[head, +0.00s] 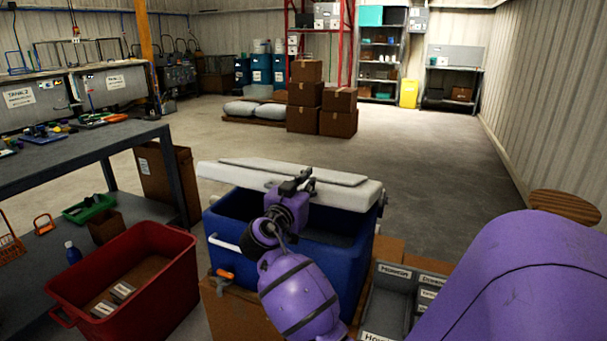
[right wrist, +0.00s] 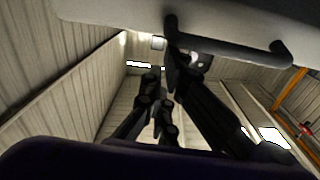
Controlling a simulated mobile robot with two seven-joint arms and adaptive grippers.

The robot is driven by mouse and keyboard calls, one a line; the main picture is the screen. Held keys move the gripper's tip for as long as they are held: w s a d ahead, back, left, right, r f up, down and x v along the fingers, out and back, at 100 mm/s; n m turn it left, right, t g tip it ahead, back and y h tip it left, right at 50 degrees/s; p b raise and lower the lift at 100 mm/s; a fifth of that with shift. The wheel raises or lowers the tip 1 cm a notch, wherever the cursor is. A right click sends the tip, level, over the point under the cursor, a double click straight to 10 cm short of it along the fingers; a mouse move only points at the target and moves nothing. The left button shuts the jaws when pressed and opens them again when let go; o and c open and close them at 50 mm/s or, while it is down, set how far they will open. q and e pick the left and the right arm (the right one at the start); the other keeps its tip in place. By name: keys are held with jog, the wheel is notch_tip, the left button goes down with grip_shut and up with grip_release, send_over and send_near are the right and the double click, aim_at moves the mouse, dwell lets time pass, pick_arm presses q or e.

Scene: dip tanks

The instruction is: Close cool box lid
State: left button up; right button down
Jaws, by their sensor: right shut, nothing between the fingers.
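The cool box has a blue body (head: 225,222) and a white lid (head: 225,172). The lid is raised, with a dark gap between it and the box below. My right gripper (head: 297,183) is shut and empty at the lid's front edge, overlapping it in the head view; I cannot tell if they touch. In the right wrist view, the gripper's dark fingers (right wrist: 165,95) point up close to the pale lid (right wrist: 110,14). A dark bar, possibly a handle (right wrist: 235,52), crosses the lid there. My left gripper is out of view.
A red tub (head: 170,233) stands left of the cool box, beside a workbench (head: 90,148). A grey labelled organiser (head: 384,302) is close on the right. Stacked cartons (head: 305,95) stand farther back, with open floor (head: 430,150) between.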

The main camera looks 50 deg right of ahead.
aim_at(313, 197)
jog(key=shift+h, duration=0.7)
jog(key=f+b, duration=0.1)
jog(key=f, duration=0.1)
jog(key=a+f+b, duration=0.1)
jog(key=f+b, duration=0.1)
jog(key=a+f+b, duration=0.1)
jog(key=f+b, duration=0.1)
jog(key=shift+s+a+f, duration=0.2)
jog(key=shift+s, duration=0.15)
pick_arm(q)
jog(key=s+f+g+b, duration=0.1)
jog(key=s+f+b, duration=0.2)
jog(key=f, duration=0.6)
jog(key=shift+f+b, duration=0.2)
jog(key=shift+b, duration=0.5)
pick_arm(e)
jog(key=f, duration=0.1)
jog(key=a+f, duration=0.1)
jog(key=f, duration=0.1)
jog(key=shift+s+a+f, duration=0.25)
jog(key=shift+f, duration=0.15)
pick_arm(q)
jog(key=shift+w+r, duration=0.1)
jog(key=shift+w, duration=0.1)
